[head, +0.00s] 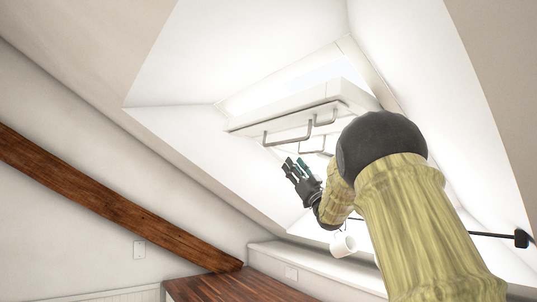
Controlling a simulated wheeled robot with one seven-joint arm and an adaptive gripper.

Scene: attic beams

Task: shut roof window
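The roof window (297,110) is in the upper middle of the head view, set in a white sloped recess. Its white sash is tilted away from the frame, with a bright gap behind it, so it stands open. Metal bar handles (290,138) hang on its lower side. My gripper (294,168) is below the handles and looks apart from them. Its dark and teal fingers point up and left, with a small gap between them, and nothing shows between them. My arm hides the right part of the window.
A white mug (343,244) shows just below my arm, above a white ledge (310,262). A dark rod with a black end (521,238) runs at the right. A brown wooden beam (110,205) slopes along the left wall. A wooden surface (225,287) is at the bottom.

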